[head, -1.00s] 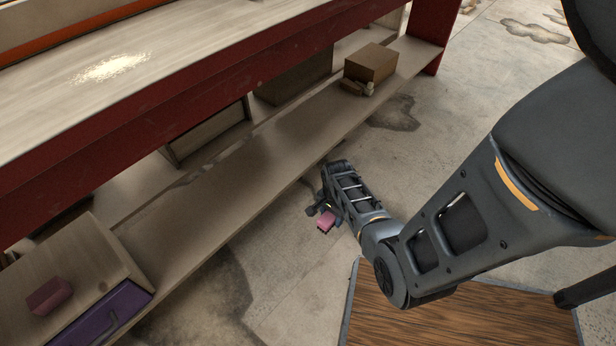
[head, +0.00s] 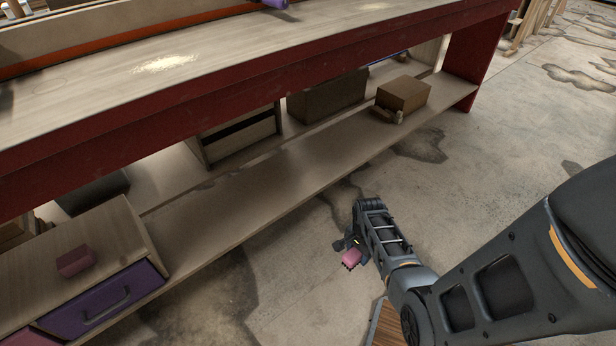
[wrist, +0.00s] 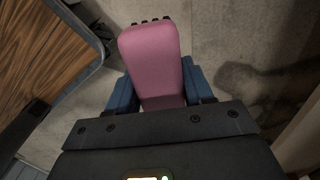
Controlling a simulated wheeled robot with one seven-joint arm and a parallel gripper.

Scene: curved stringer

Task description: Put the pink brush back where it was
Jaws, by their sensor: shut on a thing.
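My gripper (head: 352,246) hangs low over the concrete floor in the head view, in front of the workbench's lower shelf. It is shut on the pink brush (head: 350,259). In the wrist view the pink brush (wrist: 153,62) sits between the blue fingers (wrist: 158,98), its rounded pink back facing the camera. Dark bristle tips show along its far end. The brush is clear of the shelf.
The workbench (head: 250,60) has a pale top with a sawdust patch (head: 164,63). Its lower shelf (head: 250,175) has a long bare stretch. A cardboard box (head: 404,94) stands at its right.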

